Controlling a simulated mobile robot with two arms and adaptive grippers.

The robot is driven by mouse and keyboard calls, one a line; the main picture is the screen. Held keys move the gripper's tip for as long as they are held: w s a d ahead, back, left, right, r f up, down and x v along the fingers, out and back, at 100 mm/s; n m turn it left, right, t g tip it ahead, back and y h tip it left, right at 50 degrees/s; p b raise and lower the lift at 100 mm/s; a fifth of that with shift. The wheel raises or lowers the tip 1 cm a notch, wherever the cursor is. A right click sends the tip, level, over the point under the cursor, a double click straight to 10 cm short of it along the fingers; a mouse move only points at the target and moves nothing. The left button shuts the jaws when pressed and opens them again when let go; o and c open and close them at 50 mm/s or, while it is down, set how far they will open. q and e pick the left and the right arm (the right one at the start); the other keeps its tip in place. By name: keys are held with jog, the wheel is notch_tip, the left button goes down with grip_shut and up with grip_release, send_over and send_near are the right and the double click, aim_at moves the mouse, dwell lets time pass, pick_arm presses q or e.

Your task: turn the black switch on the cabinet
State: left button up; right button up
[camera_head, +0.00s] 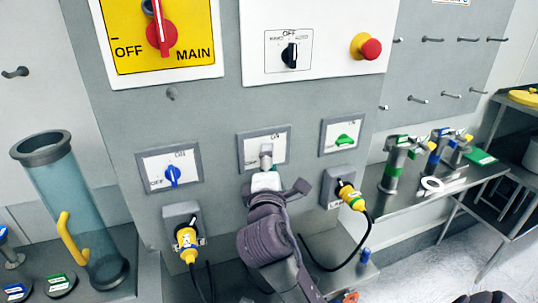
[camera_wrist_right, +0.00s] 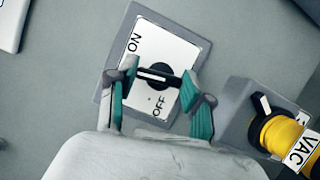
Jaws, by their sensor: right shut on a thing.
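A black switch (camera_wrist_right: 155,77) sits on a white plate (camera_wrist_right: 172,50) in a grey frame marked ON and OFF, in the right wrist view. My right gripper (camera_wrist_right: 157,88) has its two teal-padded fingers on either side of the black handle, shut on it. The handle lies across the line between the fingers. In the head view, my right gripper (camera_head: 266,158) reaches the middle framed plate (camera_head: 248,146) on the grey cabinet (camera_head: 210,110). The gripper covers most of that switch there. My left gripper is not in view.
A blue switch (camera_head: 172,174) is left of the gripper and a green switch (camera_head: 345,140) is right. Yellow plugs with cables (camera_head: 186,240) (camera_head: 350,197) stick out below. Higher up are a red main switch (camera_head: 161,33), another black switch (camera_head: 290,55) and a red button (camera_head: 371,48).

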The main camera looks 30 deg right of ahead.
jog(key=shift+m+p, duration=0.55)
jog(key=shift+m, duration=0.25)
jog(key=shift+g+y, duration=0.3)
jog(key=o, duration=1.2)
jog(key=shift+c, duration=0.2)
jog(key=shift+s, duration=0.1)
jog(key=v, duration=1.2)
jog(key=shift+f, duration=0.15)
